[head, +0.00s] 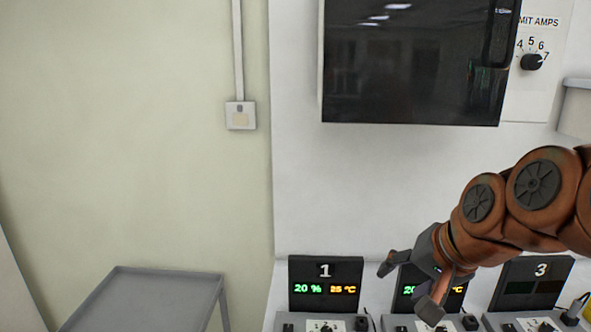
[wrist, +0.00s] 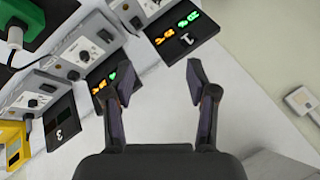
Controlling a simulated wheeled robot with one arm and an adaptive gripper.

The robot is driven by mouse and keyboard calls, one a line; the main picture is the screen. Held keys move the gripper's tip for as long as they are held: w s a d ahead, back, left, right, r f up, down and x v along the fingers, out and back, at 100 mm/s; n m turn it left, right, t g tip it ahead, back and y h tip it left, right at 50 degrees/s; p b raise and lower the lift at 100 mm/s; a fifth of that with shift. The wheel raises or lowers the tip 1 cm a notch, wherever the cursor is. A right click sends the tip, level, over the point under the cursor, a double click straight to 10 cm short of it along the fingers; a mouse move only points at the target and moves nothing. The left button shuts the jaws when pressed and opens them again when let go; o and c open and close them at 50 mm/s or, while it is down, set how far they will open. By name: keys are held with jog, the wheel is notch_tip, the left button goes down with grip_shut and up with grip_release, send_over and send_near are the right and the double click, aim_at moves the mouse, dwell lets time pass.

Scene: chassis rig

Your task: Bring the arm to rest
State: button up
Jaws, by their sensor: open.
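My gripper (head: 408,283) is at the end of my orange-brown arm, at the lower right of the head view. It also shows in the wrist view (wrist: 158,85), with its two dark fingers spread apart and nothing between them. In the head view it is in front of the row of display units and partly covers the middle one (head: 405,290). The arm is bent and reaches in from the right edge.
Display unit 1 (head: 325,285) reads 20 % and 25 °C; unit 3 (head: 530,285) has a dark screen. A grey table (head: 150,295) stands lower left. A dark glass-fronted cabinet (head: 410,60) and a dial (head: 532,62) are above. A wall switch (head: 240,115) is left.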

jog(key=s+f+n+g+h, duration=0.2)
jog(key=s+f+n+g, duration=0.3)
jog(key=s+f, duration=1.2)
jog(key=s+g, duration=0.2)
jog(key=s, duration=0.2)
jog(key=shift+d+f+n+g+h, duration=0.3)
jog(key=shift+f+n+g+h, duration=0.05)
jog(key=shift+n+g+h, duration=0.05)
